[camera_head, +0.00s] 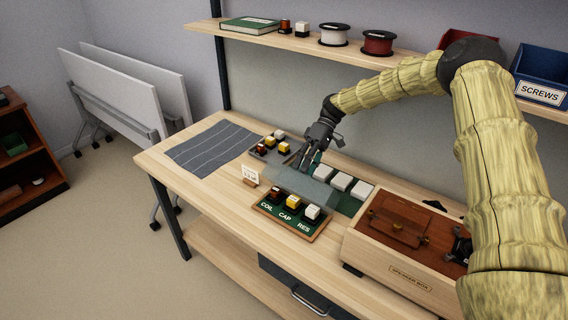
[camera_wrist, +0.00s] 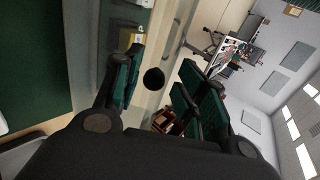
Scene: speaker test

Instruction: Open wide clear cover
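The wide clear cover (camera_head: 300,184) is a translucent panel on the bench, behind the wooden tray (camera_head: 291,218) labelled COIL, CAP and RES. I cannot tell exactly how far it is tilted. My gripper (camera_head: 305,164) is low at the cover's back left edge. In the wrist view my gripper's (camera_wrist: 153,88) two green-padded fingers stand apart. A round black knob (camera_wrist: 153,79) shows between them, with visible gaps on both sides. Whether the knob belongs to the cover is unclear. The tray's small blocks stay visible in front of the cover.
A wooden speaker box (camera_head: 400,243) stands at the right. White square pieces (camera_head: 341,181) lie on a green strip behind. A grey tray (camera_head: 267,153) with small blocks and a striped mat (camera_head: 212,144) are at left. A shelf (camera_head: 300,42) hangs above.

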